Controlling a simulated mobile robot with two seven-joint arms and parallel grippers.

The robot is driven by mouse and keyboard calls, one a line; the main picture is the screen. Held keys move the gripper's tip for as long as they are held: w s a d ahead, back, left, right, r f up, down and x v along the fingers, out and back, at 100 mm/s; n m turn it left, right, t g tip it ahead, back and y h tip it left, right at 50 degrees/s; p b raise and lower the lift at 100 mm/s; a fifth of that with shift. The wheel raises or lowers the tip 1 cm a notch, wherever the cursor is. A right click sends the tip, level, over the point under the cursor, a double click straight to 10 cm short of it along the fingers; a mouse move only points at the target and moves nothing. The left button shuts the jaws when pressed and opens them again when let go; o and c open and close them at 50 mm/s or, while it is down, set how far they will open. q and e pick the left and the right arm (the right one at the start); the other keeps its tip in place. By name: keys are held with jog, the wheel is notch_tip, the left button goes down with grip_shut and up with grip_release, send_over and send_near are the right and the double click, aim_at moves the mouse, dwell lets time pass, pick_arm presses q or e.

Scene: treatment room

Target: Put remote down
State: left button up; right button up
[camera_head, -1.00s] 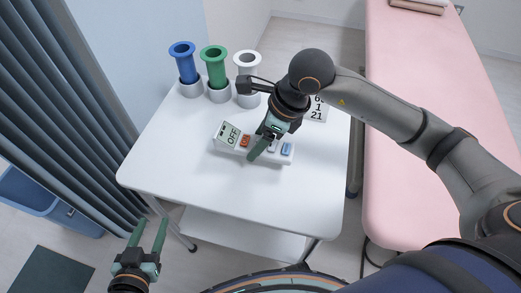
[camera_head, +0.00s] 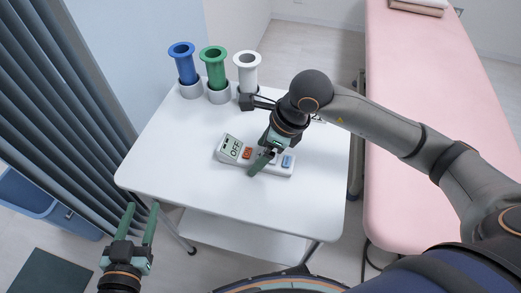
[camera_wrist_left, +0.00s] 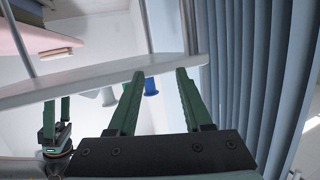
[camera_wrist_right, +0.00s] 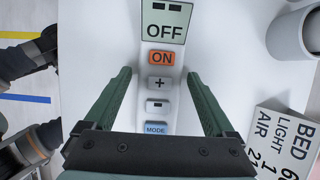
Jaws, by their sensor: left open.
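The white remote (camera_head: 257,158) appears to lie flat on the white table, its OFF display towards the left. The right wrist view shows its face (camera_wrist_right: 160,82) with an orange ON button and a blue MODE button. My right gripper (camera_head: 262,161) is over the remote's button end. In the right wrist view its fingers (camera_wrist_right: 160,78) stand apart on either side of the remote, with gaps visible. My left gripper (camera_head: 142,212) is open and empty, off the table's front left edge; its spread fingers also show in the left wrist view (camera_wrist_left: 158,75).
The table (camera_head: 185,165) has free room left of and in front of the remote. Blue (camera_head: 185,65), green (camera_head: 216,70) and white (camera_head: 247,75) cylinders stand in holders at its back. A printed card (camera_wrist_right: 285,140) lies nearby. A pink bed (camera_head: 425,90) is at right.

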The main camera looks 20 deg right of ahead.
jog(key=shift+o, duration=0.5)
jog(key=shift+r, duration=0.1)
pick_arm(q)
jog(key=s+f+g+p, duration=0.1)
jog(key=s+f+g, duration=0.2)
jog(key=f, duration=0.2)
jog(key=s+f+n+g+y+p, duration=0.1)
jog(key=s+f+g, duration=0.1)
jog(key=s+f, duration=0.2)
jog(key=shift+d+f+g, duration=0.15)
jog(key=shift+f+g, duration=0.25)
jog(key=shift+f, duration=0.75)
pick_arm(e)
jog(key=v, duration=1.2)
